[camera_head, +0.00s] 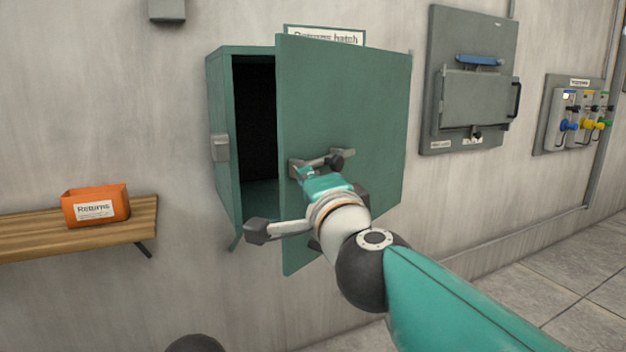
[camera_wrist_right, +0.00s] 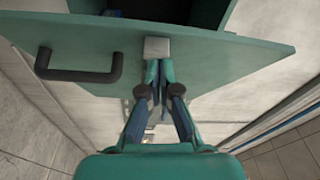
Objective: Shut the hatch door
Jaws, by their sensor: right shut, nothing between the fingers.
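The teal hatch door (camera_head: 345,100) stands partly open, its free edge swung out to the left from the hatch box (camera_head: 222,130). The dark inside shows through the gap. My right gripper (camera_head: 308,170) is shut and empty at the door's outer face near the free edge. In the right wrist view the door (camera_wrist_right: 220,50) crosses the top, and the fingertips (camera_wrist_right: 157,65) meet or nearly meet a grey plate (camera_wrist_right: 156,47) at its edge; contact is unclear. A dark bar handle (camera_wrist_right: 78,74) is left of the fingers. My left gripper is out of view.
A grey catch (camera_head: 221,148) sits on the box's left side. An orange Returns bin (camera_head: 96,206) stands on a wooden shelf (camera_head: 60,235) to the left. A grey wall cabinet (camera_head: 475,95) and a panel with coloured valves (camera_head: 575,120) are to the right.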

